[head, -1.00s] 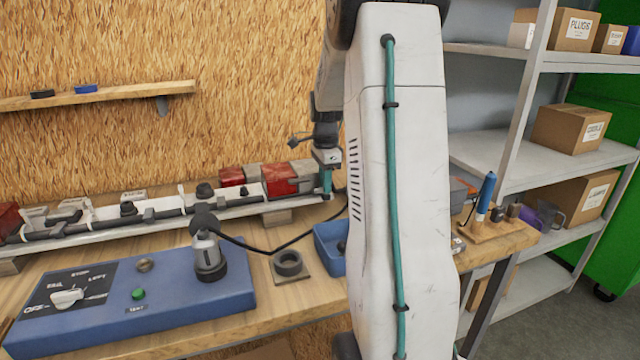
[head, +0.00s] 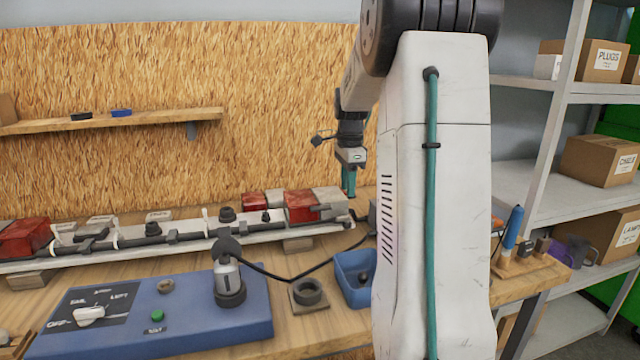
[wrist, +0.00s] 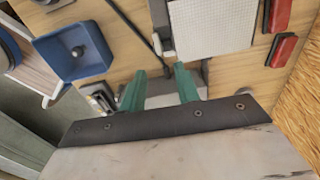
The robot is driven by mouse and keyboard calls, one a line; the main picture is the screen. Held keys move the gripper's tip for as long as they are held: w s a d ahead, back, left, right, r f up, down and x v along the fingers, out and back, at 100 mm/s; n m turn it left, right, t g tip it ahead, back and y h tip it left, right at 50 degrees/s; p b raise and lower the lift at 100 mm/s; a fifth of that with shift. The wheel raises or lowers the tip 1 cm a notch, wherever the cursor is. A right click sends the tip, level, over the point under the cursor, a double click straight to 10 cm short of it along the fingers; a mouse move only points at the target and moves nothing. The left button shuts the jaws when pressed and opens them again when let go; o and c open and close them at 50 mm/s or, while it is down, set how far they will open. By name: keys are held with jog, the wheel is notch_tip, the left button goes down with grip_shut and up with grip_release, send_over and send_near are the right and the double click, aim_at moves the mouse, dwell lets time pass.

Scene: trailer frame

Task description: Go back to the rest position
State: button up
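My gripper (head: 348,182) hangs from my arm above the bench, just right of the trailer frame's right end. Its two green fingers point down. In the wrist view the fingers of my gripper (wrist: 160,88) stand apart, and I see nothing held between them. A grey surface shows below and behind them. My white arm link hides part of the bench in the head view.
The white trailer bar (head: 190,243) carries red lamps (head: 302,207) and black wiring. In front are a blue switch panel (head: 190,335), a plug on a cable (head: 228,282), a ring on a plate (head: 308,294) and a blue tray (head: 352,290). Shelves (head: 580,195) stand right.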

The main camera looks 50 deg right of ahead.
dwell(0.3)
jog(key=shift+n, duration=0.5)
jog(key=s+a+n, duration=0.7)
jog(key=a, duration=0.5)
jog(key=s+a+n+t, duration=0.1)
jog(key=s+a+n, duration=0.6)
jog(key=a, duration=0.6)
jog(key=s+a+n, duration=0.7)
jog(key=a+n, duration=0.2)
jog(key=a, duration=0.3)
jog(key=shift+a+r, duration=0.25)
jog(key=shift+r, duration=0.15)
